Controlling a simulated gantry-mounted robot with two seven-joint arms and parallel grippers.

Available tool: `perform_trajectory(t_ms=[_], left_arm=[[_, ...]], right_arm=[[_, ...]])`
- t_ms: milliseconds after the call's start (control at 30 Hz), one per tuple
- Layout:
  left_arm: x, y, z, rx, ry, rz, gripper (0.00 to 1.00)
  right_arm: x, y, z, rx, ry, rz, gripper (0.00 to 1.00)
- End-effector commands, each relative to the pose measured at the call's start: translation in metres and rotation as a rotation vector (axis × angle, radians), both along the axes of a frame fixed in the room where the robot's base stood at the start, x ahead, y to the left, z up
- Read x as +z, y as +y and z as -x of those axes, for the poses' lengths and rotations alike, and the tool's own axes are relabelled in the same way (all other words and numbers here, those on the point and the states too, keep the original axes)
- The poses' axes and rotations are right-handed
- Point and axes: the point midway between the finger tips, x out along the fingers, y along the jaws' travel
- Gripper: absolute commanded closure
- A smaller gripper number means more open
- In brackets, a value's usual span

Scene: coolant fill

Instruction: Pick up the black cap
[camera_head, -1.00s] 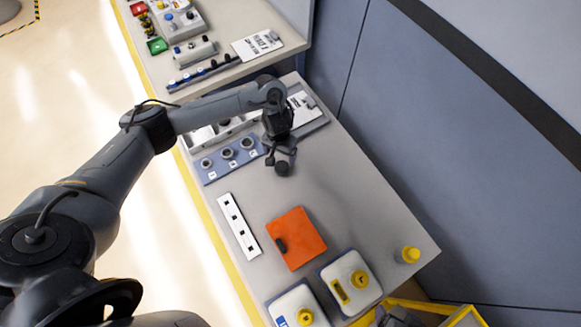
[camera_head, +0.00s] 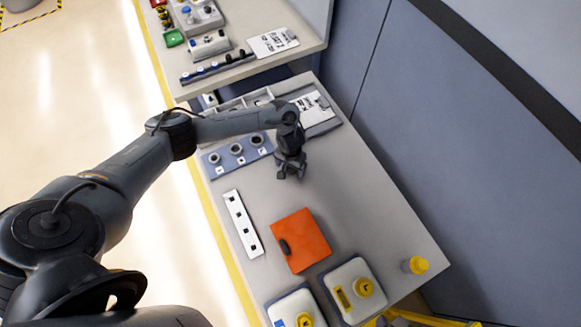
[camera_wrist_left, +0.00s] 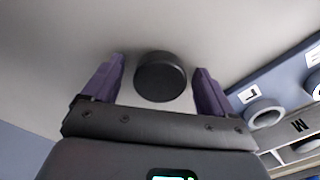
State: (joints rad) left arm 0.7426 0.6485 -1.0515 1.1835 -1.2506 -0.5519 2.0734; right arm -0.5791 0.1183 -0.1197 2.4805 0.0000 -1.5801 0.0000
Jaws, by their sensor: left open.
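The black cap (camera_wrist_left: 160,76) is a short round disc on the grey tabletop. In the left wrist view it sits between the two purple fingers of my left gripper (camera_wrist_left: 160,68), with a gap on each side. The gripper is open and not holding it. The cap cannot be made out there and seems covered by the gripper. My right gripper is not in view.
A blue holder (camera_head: 216,170) with several rings stands close to the left gripper.

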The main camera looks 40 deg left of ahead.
Motion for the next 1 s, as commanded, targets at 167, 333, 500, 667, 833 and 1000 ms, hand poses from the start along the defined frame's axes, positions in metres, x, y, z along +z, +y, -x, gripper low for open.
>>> perform_trajectory(t_ms=[167,333,500,667,833,1000], left_arm=[[0.000,0.000,0.000,0.000,0.000,0.000,0.17],[0.000,0.000,0.000,0.001,0.000,0.000,0.43],[0.000,0.000,0.000,0.001,0.000,0.000,0.69],[0.001,0.000,0.000,0.001,-0.001,0.000,0.73],[0.002,0.000,0.000,0.001,-0.001,0.000,0.73],[0.011,0.000,-0.001,0.002,-0.002,0.001,0.73]], right_arm=[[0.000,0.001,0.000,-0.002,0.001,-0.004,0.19],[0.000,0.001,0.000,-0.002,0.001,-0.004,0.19],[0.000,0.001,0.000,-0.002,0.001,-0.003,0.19],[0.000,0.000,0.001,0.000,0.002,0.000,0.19],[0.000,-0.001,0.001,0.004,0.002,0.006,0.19],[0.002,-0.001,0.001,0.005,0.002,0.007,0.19]])
